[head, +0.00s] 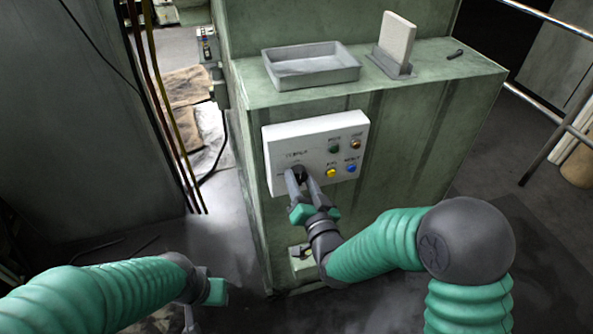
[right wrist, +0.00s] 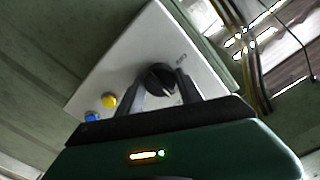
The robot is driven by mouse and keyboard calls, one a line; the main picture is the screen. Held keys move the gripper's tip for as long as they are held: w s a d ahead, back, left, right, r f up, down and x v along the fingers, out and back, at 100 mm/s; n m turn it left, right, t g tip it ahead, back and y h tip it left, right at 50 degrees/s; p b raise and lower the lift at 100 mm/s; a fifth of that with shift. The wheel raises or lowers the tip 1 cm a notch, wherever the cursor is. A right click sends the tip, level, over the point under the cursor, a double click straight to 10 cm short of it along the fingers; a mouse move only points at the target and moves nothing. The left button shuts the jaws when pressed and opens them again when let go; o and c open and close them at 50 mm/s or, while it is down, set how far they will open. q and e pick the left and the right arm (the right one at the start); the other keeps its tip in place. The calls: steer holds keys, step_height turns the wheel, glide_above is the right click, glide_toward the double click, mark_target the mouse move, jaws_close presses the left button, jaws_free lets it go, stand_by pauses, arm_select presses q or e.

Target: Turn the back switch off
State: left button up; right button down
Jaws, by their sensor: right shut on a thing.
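A white control panel (head: 316,140) is on the front of the green machine. A black rotary knob (right wrist: 159,79) is on the panel, and it also shows in the head view (head: 299,172). My right gripper (head: 297,176) reaches up to the panel with its fingers on either side of the knob. In the right wrist view the fingers (right wrist: 160,92) are shut on the knob, whose black face shows between them. My left gripper (head: 194,308) is low at the left, away from the panel, its fingers partly cut off by the bottom edge.
The panel also has yellow (head: 331,173), blue (head: 351,168), green (head: 334,149) and orange (head: 355,144) buttons. A grey tray (head: 312,78) and a pale upright plate (head: 396,40) stand on the machine top. A small box (head: 302,262) is low on its front. Cables hang at the left.

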steer(key=shift+f+n+b, duration=0.2)
steer(key=shift+n+b, duration=0.15)
steer(key=shift+n, duration=0.25)
steer(key=shift+n+b, duration=0.45)
steer(key=shift+n, duration=0.65)
steer(key=shift+r+n, duration=0.1)
steer(key=shift+n, duration=1.1)
steer(key=n+b, duration=0.1)
steer(key=n, duration=0.2)
steer(key=shift+n+b, duration=0.3)
steer(key=shift+n, duration=0.8)
steer(key=c, duration=0.8)
jaws_free()
steer(key=shift+c, duration=0.2)
